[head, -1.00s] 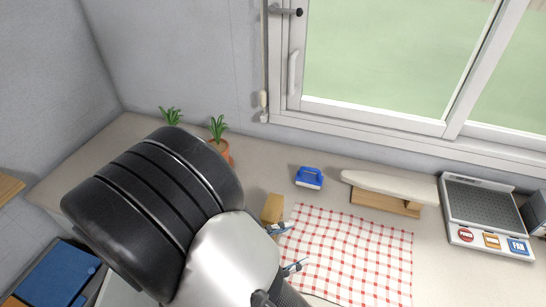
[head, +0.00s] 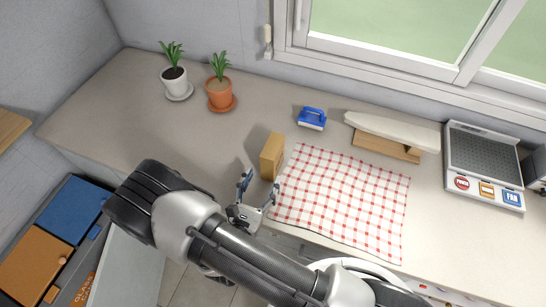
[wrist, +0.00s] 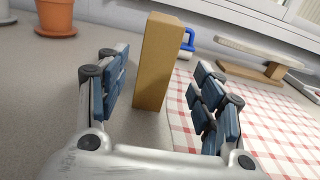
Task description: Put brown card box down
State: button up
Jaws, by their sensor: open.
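The brown card box (head: 272,156) stands upright on the grey counter, just left of the checked cloth. In the wrist view the box (wrist: 156,62) stands beyond the fingertips, its base on the counter close to the cloth's edge. My gripper (head: 260,186) is open and empty, in front of the box and apart from it. In the wrist view the blue-padded fingers (wrist: 160,95) are spread to either side, with a gap between them and the box.
The red-and-white checked cloth (head: 345,200) lies right of the box. A blue-handled brush (head: 312,118), a small ironing board (head: 390,132) and a grey appliance (head: 485,165) stand behind and right. A white-potted plant (head: 175,82) and terracotta-potted plant (head: 220,93) stand back left. The counter's left part is clear.

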aim_at(273, 154)
jog(key=x, duration=1)
jog(key=shift+w+a+b, duration=0.1)
jog(key=shift+w+b, duration=0.05)
jog(key=shift+b, duration=0.25)
jog(key=shift+r, duration=0.1)
jog(key=shift+c, duration=0.3)
jog(key=c, duration=1.2)
jog(key=shift+o, duration=0.2)
notch_tip(273, 154, up, 19)
jog(key=p, duration=0.4)
jog(key=s+d+f+m+g+h+b, duration=0.1)
jog(key=s+d+f+h+b, duration=0.1)
jog(key=d+f+b, duration=0.5)
jog(key=d+f, duration=0.5)
jog(key=d, duration=0.2)
jog(key=shift+m+h+b, duration=0.3)
jog(key=shift+m+b, duration=0.05)
jog(key=shift+m, duration=0.05)
